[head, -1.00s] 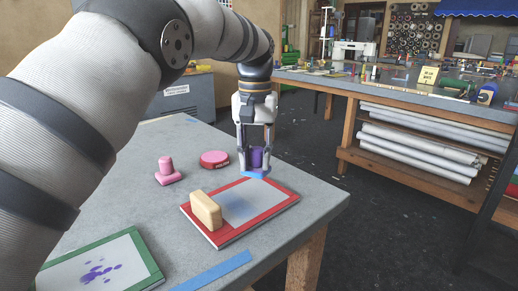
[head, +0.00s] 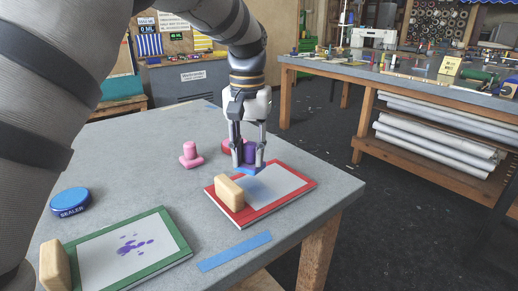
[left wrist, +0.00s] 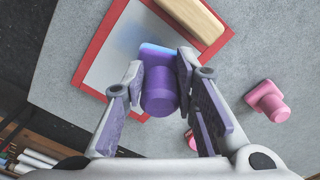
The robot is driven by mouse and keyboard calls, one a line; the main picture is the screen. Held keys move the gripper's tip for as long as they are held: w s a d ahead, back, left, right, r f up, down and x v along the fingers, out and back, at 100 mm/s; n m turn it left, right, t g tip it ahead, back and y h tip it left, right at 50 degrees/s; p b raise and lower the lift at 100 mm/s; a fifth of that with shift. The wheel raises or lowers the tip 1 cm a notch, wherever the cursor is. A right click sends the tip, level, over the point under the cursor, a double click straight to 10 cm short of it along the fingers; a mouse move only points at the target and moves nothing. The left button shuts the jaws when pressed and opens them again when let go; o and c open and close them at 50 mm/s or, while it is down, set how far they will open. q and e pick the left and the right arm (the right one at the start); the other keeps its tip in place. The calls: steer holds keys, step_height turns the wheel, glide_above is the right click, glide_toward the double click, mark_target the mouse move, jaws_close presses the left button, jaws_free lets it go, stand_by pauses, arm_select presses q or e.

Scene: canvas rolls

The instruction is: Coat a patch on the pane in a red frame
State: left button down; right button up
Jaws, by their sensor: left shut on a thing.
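The red-framed pane (head: 284,182) lies flat on the grey table, with a faint bluish patch on its surface. A beige block (head: 229,192) sits on its near-left part; the block also shows in the left wrist view (left wrist: 192,18). My left gripper (head: 248,160) is shut on an upright tool with a purple handle (left wrist: 160,92) and a blue base (head: 249,171). The base is over the pane's far edge in the head view; I cannot tell whether it touches. A round red-pink tin (head: 229,145) is partly hidden behind the gripper. My right gripper is not in view.
A pink-handled tool (head: 190,155) stands left of the red frame. A green-framed pane (head: 178,238) with purple blots lies nearer, with a beige block (head: 55,265) at its edge. A blue SEALER tin (head: 71,202) and a blue strip (head: 235,250) are on the table.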

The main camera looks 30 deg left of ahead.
mark_target(245, 166)
arm_select(q)
steer(key=shift+s+a, duration=0.15)
steer(key=shift+s, duration=0.3)
steer(key=shift+r, duration=3)
steer(key=shift+r, duration=1.5)
